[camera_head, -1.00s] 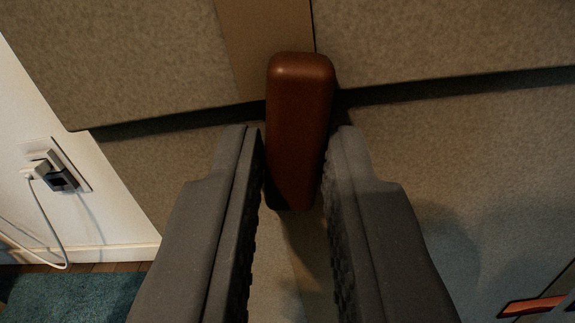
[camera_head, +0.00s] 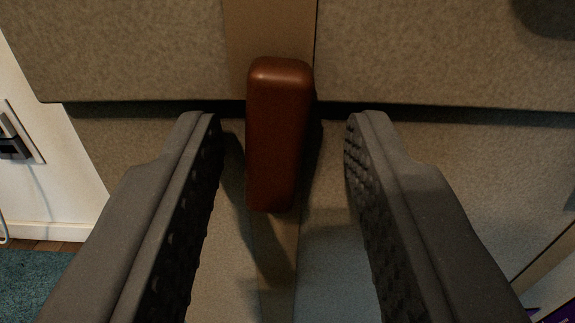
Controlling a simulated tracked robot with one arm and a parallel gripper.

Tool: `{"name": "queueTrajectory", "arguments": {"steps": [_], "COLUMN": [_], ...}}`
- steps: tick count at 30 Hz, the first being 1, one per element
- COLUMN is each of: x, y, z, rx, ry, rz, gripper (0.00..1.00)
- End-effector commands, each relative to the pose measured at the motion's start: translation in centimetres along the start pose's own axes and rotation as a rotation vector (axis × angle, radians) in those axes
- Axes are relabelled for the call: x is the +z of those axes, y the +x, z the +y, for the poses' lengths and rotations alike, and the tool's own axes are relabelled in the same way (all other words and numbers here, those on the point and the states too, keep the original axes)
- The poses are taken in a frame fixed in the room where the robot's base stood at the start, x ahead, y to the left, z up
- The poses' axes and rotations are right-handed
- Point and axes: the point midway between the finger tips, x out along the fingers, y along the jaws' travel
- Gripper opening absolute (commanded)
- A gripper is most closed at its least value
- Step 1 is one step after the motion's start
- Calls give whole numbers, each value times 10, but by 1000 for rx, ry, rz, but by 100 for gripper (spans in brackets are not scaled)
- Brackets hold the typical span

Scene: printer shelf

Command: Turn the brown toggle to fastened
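The brown toggle (camera_head: 276,135) is a rounded reddish-brown bar. It stands near upright in the picture, across the dark gap between the upper and lower grey-beige panels. My gripper (camera_head: 282,125) is open, with one dark ridged finger on each side of the toggle. There is clear space between the toggle and both fingers, with the left finger nearer to it. The toggle's shadow falls on the lower panel, and its mounting is hidden behind it.
The upper panel (camera_head: 420,55) and the lower panel (camera_head: 490,180) fill most of the view. A tan strip (camera_head: 270,25) runs behind the toggle. A wall socket (camera_head: 18,140) is at the left. A teal rug (camera_head: 35,285) lies at lower left.

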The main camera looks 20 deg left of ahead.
Motion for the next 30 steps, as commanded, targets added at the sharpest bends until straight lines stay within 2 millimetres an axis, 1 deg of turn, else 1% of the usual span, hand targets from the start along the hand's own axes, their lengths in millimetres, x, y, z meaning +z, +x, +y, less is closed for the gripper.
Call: {"name": "queueTrajectory", "arguments": {"steps": [8, 11, 13, 17, 24, 30], "x": [0, 1, 1, 0, 1, 1], "y": [-1, -5, -12, -34, -86, -115], "z": [0, 0, 0, 1, 1, 2], "rx": [0, 0, 0, 3, 2, 2], "ry": [1, 1, 1, 3, 4, 1], "rz": [-1, -3, -5, -6, -8, -2], "gripper": [36, 36, 36, 36, 36, 36]}}
